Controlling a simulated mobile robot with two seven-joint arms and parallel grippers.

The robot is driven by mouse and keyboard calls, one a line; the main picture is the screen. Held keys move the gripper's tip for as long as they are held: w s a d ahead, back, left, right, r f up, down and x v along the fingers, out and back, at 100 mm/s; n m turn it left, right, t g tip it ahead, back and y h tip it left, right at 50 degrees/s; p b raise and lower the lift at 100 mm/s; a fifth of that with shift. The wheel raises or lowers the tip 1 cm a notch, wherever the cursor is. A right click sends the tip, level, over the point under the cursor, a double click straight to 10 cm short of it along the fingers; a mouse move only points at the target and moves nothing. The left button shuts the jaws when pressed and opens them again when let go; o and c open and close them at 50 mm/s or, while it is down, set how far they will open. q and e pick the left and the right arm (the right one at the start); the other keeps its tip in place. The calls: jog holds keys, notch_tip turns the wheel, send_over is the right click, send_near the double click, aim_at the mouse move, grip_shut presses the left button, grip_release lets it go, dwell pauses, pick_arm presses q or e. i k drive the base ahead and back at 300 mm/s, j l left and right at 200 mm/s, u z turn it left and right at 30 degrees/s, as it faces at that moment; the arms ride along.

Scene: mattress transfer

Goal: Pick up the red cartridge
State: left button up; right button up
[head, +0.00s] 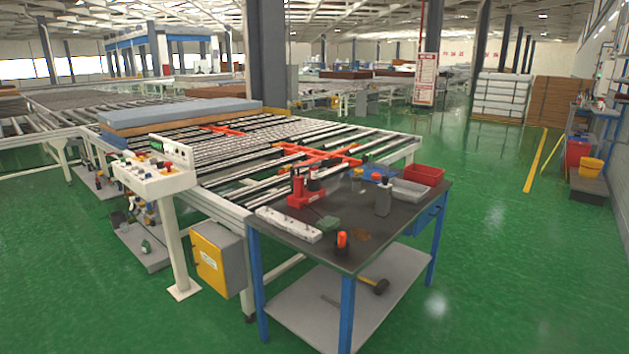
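A workbench (283,232) with a dark top and blue legs stands in the lower middle of the head view. A red holder (305,201) sits on its far left part. A red upright cylinder (297,186), which looks like the red cartridge, stands in it beside a dark one (314,182). A small orange-red and black item (342,241) stands at the bench's front edge; I cannot tell exactly what it is. Neither of my grippers is in view.
A roller conveyor (255,190) lies behind, a control post (176,240) left. Green floor (500,260) is clear at right.

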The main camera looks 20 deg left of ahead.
aim_at(313, 171)
jog(key=i+l+z, duration=0.25)
jog(key=i, duration=0.15)
jog(key=i+l+z, duration=0.25)
jog(key=i, duration=0.15)
jog(key=i+z, duration=0.4)
jog(key=i, duration=0.9)
jog(key=i+u, duration=0.2)
jog(key=i, duration=0.2)
jog(key=i+l+u, duration=0.25)
jog(key=i, duration=0.15)
jog(key=i+l+u, duration=0.2)
jog(key=i, duration=0.2)
jog(key=i+l+u, duration=0.25)
jog(key=i+u, duration=0.2)
jog(key=i+l+u, duration=0.65)
jog(key=l+u, duration=0.25)
